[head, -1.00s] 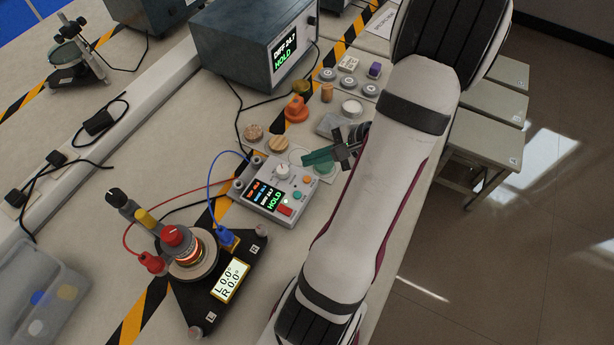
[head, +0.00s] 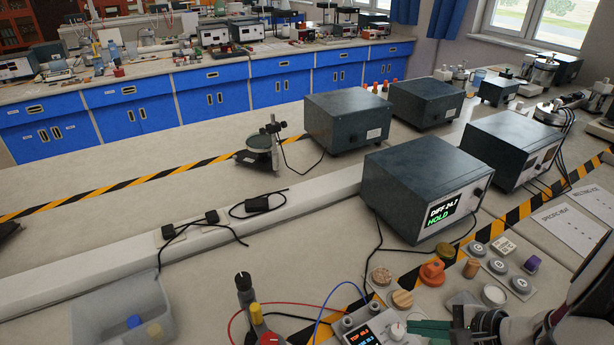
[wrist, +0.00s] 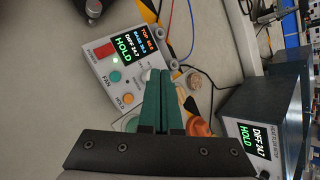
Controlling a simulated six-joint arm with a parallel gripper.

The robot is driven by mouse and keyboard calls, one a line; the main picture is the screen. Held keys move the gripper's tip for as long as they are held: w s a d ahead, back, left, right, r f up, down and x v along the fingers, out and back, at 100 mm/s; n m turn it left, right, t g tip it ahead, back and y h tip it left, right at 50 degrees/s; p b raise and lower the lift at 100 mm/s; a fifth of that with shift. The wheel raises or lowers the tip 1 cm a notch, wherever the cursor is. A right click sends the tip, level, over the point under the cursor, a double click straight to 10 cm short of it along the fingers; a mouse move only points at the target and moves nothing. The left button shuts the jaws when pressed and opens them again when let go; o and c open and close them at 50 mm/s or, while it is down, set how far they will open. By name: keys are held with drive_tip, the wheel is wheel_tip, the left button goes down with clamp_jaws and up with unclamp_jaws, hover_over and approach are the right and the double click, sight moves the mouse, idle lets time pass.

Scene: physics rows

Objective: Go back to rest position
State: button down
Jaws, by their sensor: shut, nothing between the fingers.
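My gripper (head: 438,331) is at the bottom right of the head view, partly cut off by the frame's lower edge. Its green fingers also show in the wrist view (wrist: 164,84), side by side and shut with nothing between them. They are over the edge of the control box (wrist: 124,57), which has a lit screen reading HOLD and a red button. The same box shows only in part in the head view (head: 376,330). My arm's links fill the lower right corner there.
A dark meter box (head: 424,190) reading DIFF 24.7 HOLD stands behind the gripper. An orange knob (head: 432,273), wooden discs (head: 401,299) and several small weights lie nearby. A grey bin (head: 120,310) stands at lower left. Cables cross the bench. The bench's left middle is mostly clear.

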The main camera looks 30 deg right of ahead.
drive_tip(key=w+a+r+n+g+y, duration=0.1)
drive_tip(key=w+a+r+n+g, duration=0.25)
drive_tip(key=a, duration=0.65)
drive_tip(key=w+a+r+n+g+y, duration=0.1)
drive_tip(key=a+r+n+g, duration=0.25)
drive_tip(key=a+n, duration=0.55)
drive_tip(key=s+a+r+n+g+h, duration=0.1)
drive_tip(key=s+a+r+n+h, duration=0.1)
drive_tip(key=s+a+n, duration=0.3)
drive_tip(key=s+a+h, duration=0.1)
drive_tip(key=s+a, duration=0.3)
drive_tip(key=shift+a+r+g, duration=0.15)
drive_tip(key=shift+a+g, duration=0.25)
